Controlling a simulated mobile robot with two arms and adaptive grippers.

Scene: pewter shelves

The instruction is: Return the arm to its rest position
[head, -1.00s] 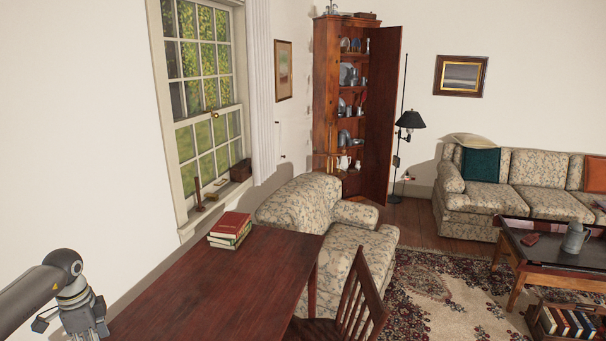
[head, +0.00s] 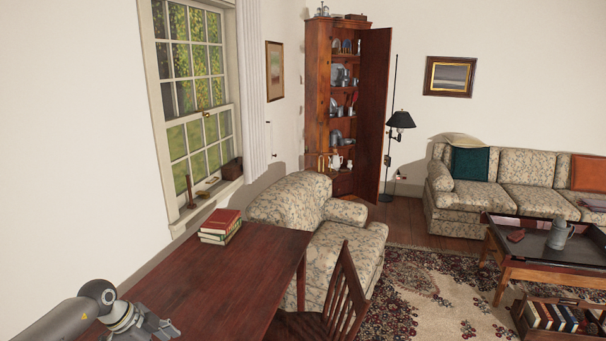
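My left arm comes in at the lower left of the head view, over the near left end of the dark red wooden table (head: 215,285). My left gripper (head: 165,331) is partly cut off by the bottom edge of the view. Its fingers point to the right and down, and I cannot make out whether they are open or shut. I see no object in it. My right arm and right gripper are not in view.
A stack of books (head: 220,226) lies at the table's far end. A wooden chair (head: 335,298) stands at the table's right side. A patterned armchair (head: 320,225) is beyond it. A window (head: 195,100) is on the left wall. Patterned carpet (head: 425,300) lies to the right.

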